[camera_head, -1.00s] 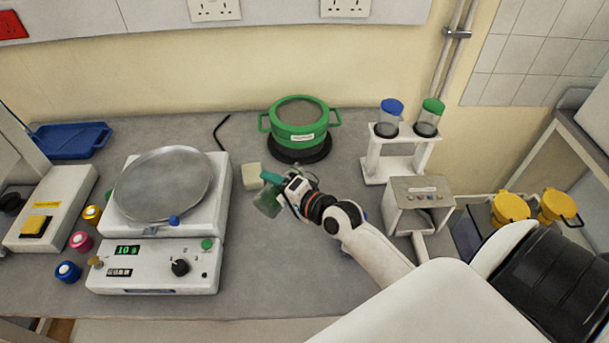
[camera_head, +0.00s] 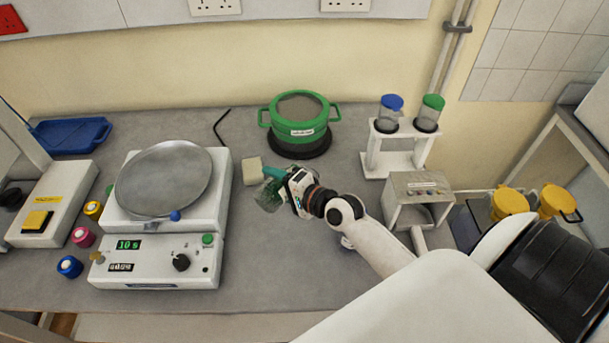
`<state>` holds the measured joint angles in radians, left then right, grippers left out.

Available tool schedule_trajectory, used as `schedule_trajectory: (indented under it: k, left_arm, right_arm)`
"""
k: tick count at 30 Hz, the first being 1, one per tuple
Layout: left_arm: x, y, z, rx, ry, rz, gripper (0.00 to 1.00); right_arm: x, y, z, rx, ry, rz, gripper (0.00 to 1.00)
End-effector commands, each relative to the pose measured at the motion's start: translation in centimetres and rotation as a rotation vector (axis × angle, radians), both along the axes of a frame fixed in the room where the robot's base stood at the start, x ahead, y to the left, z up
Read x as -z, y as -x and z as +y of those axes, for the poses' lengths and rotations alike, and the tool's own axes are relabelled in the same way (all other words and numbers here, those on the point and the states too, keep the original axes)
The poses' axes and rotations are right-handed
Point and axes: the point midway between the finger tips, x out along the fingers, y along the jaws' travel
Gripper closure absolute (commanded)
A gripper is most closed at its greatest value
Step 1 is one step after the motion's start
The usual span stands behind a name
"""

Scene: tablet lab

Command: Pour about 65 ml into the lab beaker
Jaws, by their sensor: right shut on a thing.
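My right gripper (camera_head: 272,183) is shut on a small clear greenish vessel (camera_head: 267,197) over the middle of the bench. The vessel looks tilted, and the gripper partly hides it. I cannot tell whether it is the lab beaker, or how much liquid is in it. No other vessel shows clearly under it. My left gripper is out of view.
A pale block (camera_head: 252,171) is close beside the held vessel. A balance-like device with a round metal pan (camera_head: 163,178) stands left. A green pot (camera_head: 300,122) is behind, and a white rack (camera_head: 398,160) with capped jars is at right. The front bench is clear.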

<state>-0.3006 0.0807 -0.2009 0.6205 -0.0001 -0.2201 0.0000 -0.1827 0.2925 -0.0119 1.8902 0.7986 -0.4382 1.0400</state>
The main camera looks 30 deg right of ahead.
Motion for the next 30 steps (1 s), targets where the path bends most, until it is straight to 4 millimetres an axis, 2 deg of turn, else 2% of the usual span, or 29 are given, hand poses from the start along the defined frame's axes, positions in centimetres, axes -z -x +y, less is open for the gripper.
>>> schedule_trajectory:
  k: [30]
  left_arm:
    - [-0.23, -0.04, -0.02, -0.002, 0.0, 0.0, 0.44]
  right_arm:
    - [-0.29, 0.14, 0.74, 0.0, -0.02, 0.005, 0.75]
